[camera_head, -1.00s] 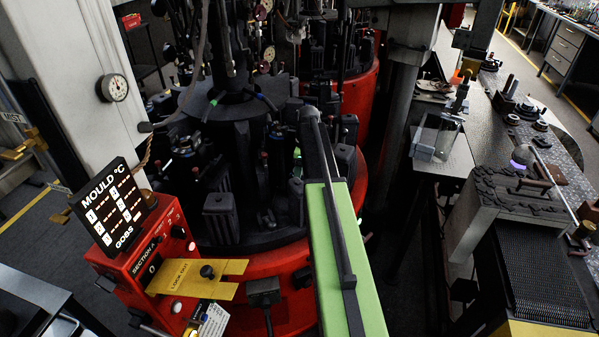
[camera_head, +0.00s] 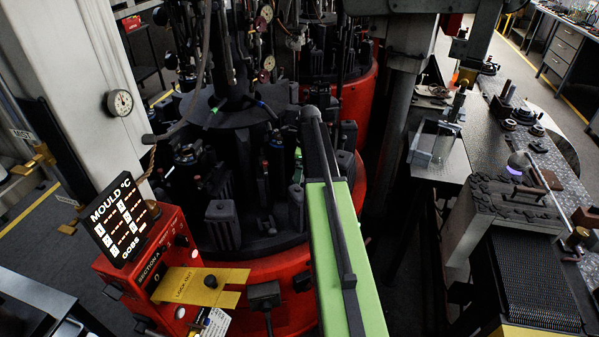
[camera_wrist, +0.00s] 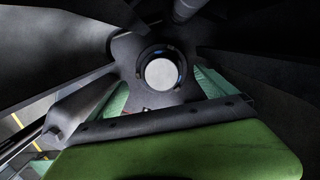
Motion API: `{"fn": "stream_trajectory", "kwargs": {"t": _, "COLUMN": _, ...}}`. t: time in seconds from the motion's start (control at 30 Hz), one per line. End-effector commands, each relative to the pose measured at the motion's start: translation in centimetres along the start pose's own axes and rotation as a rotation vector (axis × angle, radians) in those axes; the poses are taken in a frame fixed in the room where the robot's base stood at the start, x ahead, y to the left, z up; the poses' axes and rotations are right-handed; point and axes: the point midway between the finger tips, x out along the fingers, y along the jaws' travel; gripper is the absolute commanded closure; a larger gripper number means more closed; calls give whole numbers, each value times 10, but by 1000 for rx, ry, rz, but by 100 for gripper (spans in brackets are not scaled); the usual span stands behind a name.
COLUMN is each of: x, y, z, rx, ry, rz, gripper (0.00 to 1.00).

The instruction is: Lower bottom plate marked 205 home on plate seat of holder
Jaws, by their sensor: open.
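In the wrist view, a pale round disc (camera_wrist: 161,74) sits inside a dark ring with small blue glints. I cannot tell whether it is the plate marked 205 or part of the holder, and no 205 marking is readable. My gripper (camera_wrist: 163,100) shows as teal parts spread apart on either side below the ring, partly hidden by a dark bar and green body of my arm. Nothing is seen between them. In the head view, my green arm reaches toward the dark mould machine (camera_head: 222,222), and my gripper is hidden.
A red control box (camera_head: 150,262) with a MOULD °C display (camera_head: 122,218) and yellow LOCK OUT plate (camera_head: 196,285) stands left of my arm. A dark metal bench (camera_head: 505,135) with several parts is at right. A grey block (camera_head: 500,210) stands in front of it.

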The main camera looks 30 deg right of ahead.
Motion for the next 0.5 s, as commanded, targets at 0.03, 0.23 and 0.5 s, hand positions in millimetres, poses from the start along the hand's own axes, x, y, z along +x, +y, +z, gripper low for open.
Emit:
{"fn": "stream_trajectory", "kwargs": {"t": 0.03, "x": -24, "y": 0, "z": 1, "rx": 0, "ry": -1, "rz": -1, "gripper": 5}}
{"fn": "stream_trajectory", "kwargs": {"t": 0.23, "x": -70, "y": 0, "z": 1, "rx": 1, "ry": -2, "rz": -3, "gripper": 5}}
{"fn": "stream_trajectory", "kwargs": {"t": 0.5, "x": -129, "y": 0, "z": 1, "rx": 2, "ry": -3, "rz": -6, "gripper": 5}}
